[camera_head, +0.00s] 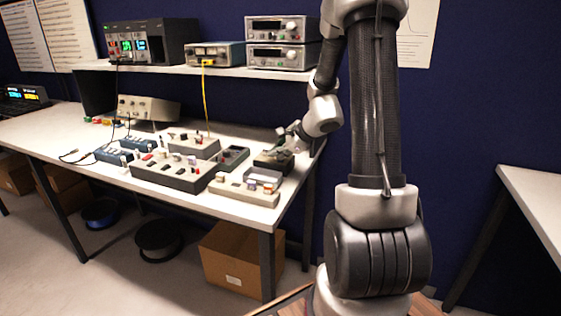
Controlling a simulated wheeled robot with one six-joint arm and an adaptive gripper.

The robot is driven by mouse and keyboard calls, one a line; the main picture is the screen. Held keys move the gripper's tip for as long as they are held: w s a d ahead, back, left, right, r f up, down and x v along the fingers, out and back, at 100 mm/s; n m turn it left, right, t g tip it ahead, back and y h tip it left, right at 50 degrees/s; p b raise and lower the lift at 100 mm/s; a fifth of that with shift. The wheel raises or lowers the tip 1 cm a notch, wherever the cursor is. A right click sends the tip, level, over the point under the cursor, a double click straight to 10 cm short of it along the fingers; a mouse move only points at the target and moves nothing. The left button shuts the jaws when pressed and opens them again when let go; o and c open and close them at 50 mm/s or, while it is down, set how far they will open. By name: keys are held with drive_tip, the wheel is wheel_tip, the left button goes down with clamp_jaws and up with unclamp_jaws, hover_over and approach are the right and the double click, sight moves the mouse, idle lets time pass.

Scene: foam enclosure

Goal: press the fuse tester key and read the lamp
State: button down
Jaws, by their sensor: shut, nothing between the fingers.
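My gripper (286,140) is small in the head view, at the right end of the workbench. It is shut and empty, low over a dark box (270,161). Whether its fingertips touch the box is too small to tell. The dark box may be the fuse tester, but no label is readable. No key or lit lamp can be made out on it. A grey tray-like unit (264,176) is just in front of it, and a pale block strip with several small parts (243,192) lies nearer the bench's front edge.
Other boxes crowd the bench: a long grey unit with knobs (173,175), a dark green-grey device (233,157) and blue units (114,154). Instruments stand on a shelf (180,70) above; a yellow cable (206,100) hangs down. The bench's left front (50,140) is clear.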

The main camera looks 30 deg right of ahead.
drive_tip(key=shift+r, duration=0.75)
wheel_tip(320, 180, up, 5)
idle(0.4)
idle(1.1)
